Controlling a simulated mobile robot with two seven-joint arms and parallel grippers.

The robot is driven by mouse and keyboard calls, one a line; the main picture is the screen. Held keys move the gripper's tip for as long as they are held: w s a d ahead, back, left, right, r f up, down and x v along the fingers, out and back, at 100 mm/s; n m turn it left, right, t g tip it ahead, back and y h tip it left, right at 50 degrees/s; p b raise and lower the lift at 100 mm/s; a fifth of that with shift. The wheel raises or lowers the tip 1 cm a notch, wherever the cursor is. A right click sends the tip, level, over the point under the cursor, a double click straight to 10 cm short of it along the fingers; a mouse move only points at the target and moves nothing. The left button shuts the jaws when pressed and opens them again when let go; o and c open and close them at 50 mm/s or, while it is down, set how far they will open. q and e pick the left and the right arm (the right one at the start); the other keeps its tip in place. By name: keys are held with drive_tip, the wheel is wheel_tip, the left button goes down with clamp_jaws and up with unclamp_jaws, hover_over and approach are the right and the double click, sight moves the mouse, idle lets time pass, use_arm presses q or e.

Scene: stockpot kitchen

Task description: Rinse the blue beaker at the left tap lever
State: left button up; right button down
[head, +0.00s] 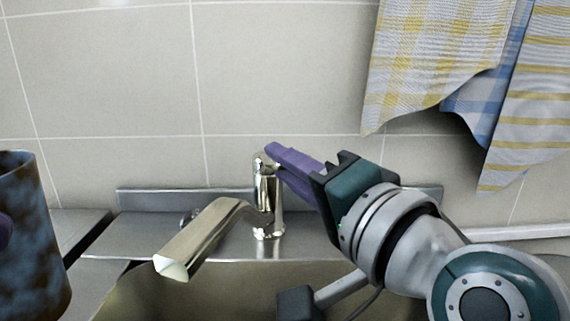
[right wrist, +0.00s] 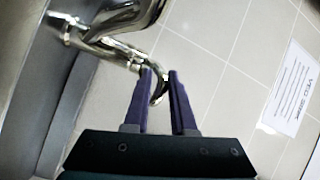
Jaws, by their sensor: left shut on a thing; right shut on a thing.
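The blue beaker (head: 38,245), mottled blue and dark, stands upright at the left edge of the head view, partly cut off. A purple fingertip of my left gripper (head: 4,230) shows against it; the rest of that gripper is out of frame. The chrome tap (head: 268,205) stands behind the sink, its spout (head: 200,236) pointing toward the front left. My right gripper (head: 272,155) is at the top of the tap. In the right wrist view its purple fingers (right wrist: 159,85) are closed around the curved metal tap lever (right wrist: 158,93). No water shows at the spout.
The sink basin (head: 225,290) lies below the spout, with a steel ledge (head: 140,235) behind it. Checked towels (head: 425,60) hang at the upper right. A printed notice (right wrist: 292,88) is on the tiled wall. The beaker is left of the spout, with a clear gap between them.

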drive_tip(key=shift+r, duration=0.2)
idle(0.7)
use_arm(q)
drive_tip(key=shift+s+r+p, duration=0.1)
drive_tip(key=shift+r+p, duration=0.65)
drive_tip(key=shift+p, duration=0.05)
use_arm(e)
drive_tip(key=shift+w+r, duration=0.1)
drive_tip(key=shift+r, duration=0.55)
use_arm(q)
drive_tip(key=shift+f, duration=0.15)
use_arm(e)
drive_tip(key=shift+a+f, duration=0.1)
drive_tip(key=c, duration=1.2)
unclamp_jaws()
drive_tip(key=o, duration=0.4)
drive_tip(key=shift+w, duration=0.1)
drive_tip(key=shift+c, duration=0.2)
drive_tip(key=shift+f, duration=0.15)
drive_tip(key=shift+s, duration=0.2)
use_arm(q)
drive_tip(key=shift+r, duration=0.45)
use_arm(e)
drive_tip(key=v, duration=1.1)
drive_tip(key=shift+s+d, duration=0.2)
drive_tip(key=shift+s, duration=0.15)
